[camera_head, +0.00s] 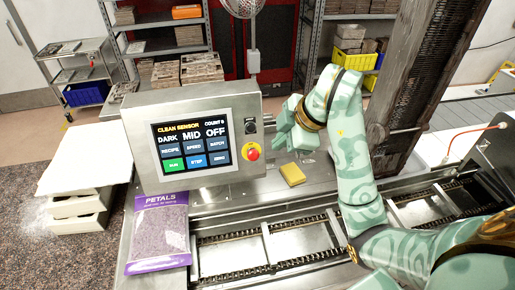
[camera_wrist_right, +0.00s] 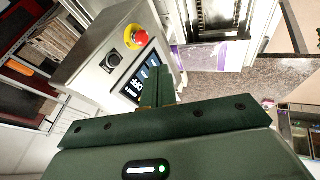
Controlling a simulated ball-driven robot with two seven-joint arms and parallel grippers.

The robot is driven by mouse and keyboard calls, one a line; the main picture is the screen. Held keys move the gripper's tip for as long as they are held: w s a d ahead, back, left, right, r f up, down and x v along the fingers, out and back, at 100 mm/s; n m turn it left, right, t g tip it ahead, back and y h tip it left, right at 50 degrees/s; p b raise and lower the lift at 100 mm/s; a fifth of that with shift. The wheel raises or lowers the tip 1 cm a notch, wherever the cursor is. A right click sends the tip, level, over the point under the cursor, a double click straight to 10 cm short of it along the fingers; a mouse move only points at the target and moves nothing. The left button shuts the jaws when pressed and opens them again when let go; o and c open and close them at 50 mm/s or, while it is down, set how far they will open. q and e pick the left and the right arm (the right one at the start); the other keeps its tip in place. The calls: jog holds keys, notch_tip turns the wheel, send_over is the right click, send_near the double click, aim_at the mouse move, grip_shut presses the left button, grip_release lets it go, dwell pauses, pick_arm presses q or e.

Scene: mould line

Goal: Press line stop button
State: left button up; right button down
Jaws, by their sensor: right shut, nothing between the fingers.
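The line stop button (camera_head: 252,154) is a red mushroom cap on a yellow base at the lower right of the grey control box (camera_head: 249,104). In the right wrist view the button (camera_wrist_right: 141,37) shows clear at the upper left, with no finger on it. My right gripper (camera_head: 278,128) is just right of the box and button in the head view, apart from the button. In the wrist view its fingers (camera_wrist_right: 158,86) are shut together and empty. My left gripper is not in view.
A lit touchscreen (camera_head: 191,143) fills the box front, and a black switch (camera_head: 250,126) sits above the button. A yellow sponge-like block (camera_head: 293,174) lies on the metal top. A chain conveyor (camera_head: 270,243) runs along the front.

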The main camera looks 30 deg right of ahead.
jog(key=shift+f, duration=0.1)
jog(key=b, duration=0.7)
send_near(252, 157)
notch_tip(252, 157, down, 3)
jog(key=s+a, duration=0.1)
jog(key=a, duration=0.1)
jog(key=shift+w+d+f+b, duration=0.15)
jog(key=shift+w+f, duration=0.15)
jog(key=shift+w, duration=0.35)
jog(key=shift+w+d+f+b, duration=0.1)
jog(key=shift+w+f, duration=0.2)
jog(key=shift+w, duration=0.35)
jog(key=shift+w+d+f+b, duration=0.15)
jog(key=shift+w+f, duration=0.2)
jog(key=shift+w, duration=0.3)
